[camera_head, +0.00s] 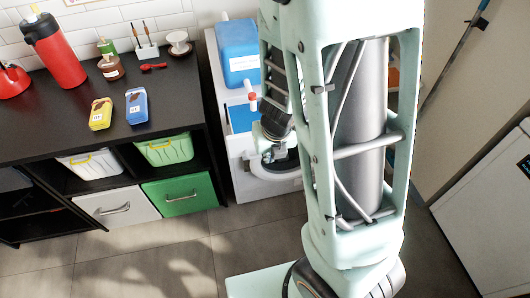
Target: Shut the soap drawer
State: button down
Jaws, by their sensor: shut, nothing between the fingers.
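A white washing machine (241,166) stands just right of the black shelf unit, partly hidden behind my own column. What looks like the soap drawer (240,118) shows as a blue-lined tray at its upper front, and it appears pulled out. Its right end is close to my arm. My gripper (268,155) hangs just right of and below the drawer, in front of the round door. It is shut and empty. I cannot tell whether it touches the machine, as my arm and column hide part of it.
The black shelf unit (100,140) at left carries a red flask (58,52), yellow and blue packs, and holds white and green drawers. Grey tiled floor (150,255) is clear in front. A white appliance (490,210) stands at right.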

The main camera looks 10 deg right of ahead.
jog(key=w+f+b, duration=0.6)
jog(key=f+b, duration=0.1)
jog(key=f, duration=0.3)
jog(key=shift+w, duration=0.4)
jog(key=shift+r, duration=0.1)
